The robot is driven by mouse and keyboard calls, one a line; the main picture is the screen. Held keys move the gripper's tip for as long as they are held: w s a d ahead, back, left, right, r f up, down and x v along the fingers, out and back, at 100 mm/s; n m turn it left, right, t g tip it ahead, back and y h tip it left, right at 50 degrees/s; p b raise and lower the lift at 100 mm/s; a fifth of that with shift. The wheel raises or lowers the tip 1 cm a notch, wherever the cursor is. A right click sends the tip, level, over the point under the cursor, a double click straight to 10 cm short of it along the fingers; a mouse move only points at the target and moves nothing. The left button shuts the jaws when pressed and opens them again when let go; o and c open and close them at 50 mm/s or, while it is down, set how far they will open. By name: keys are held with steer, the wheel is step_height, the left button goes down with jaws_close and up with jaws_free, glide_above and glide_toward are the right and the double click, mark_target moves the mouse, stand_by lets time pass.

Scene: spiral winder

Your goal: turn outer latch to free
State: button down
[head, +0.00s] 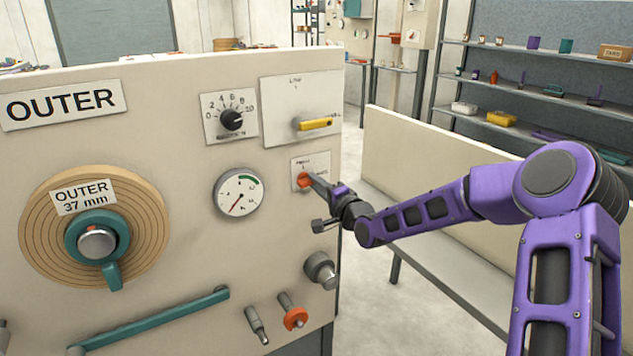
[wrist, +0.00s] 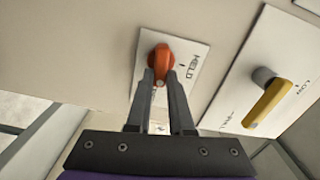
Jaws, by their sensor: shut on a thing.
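The orange latch knob (head: 304,181) sits on a small white plate (head: 323,161) near the right edge of the OUTER panel. My gripper (head: 314,183) reaches in from the right. In the wrist view my gripper (wrist: 160,84) is shut on the knob's lower end, a finger on each side. The knob's narrow end points down, away from the HELD word. The lower part of the plate is hidden by my fingers.
A yellow lever (head: 316,124) on a LOW-marked plate sits just above. A round gauge (head: 239,194) and a black dial (head: 231,119) are to the left. A grey knob (head: 321,271) sticks out below my gripper. A teal-collared spool (head: 148,213) is at far left.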

steer(key=shift+f+m, duration=0.1)
steer(key=shift+m, duration=0.8)
steer(key=c, duration=0.8)
jaws_free()
steer(key=v, duration=1.7)
steer(key=shift+s+d+p, duration=0.2)
steer(key=shift+p, duration=0.1)
steer(key=shift+f, duration=0.1)
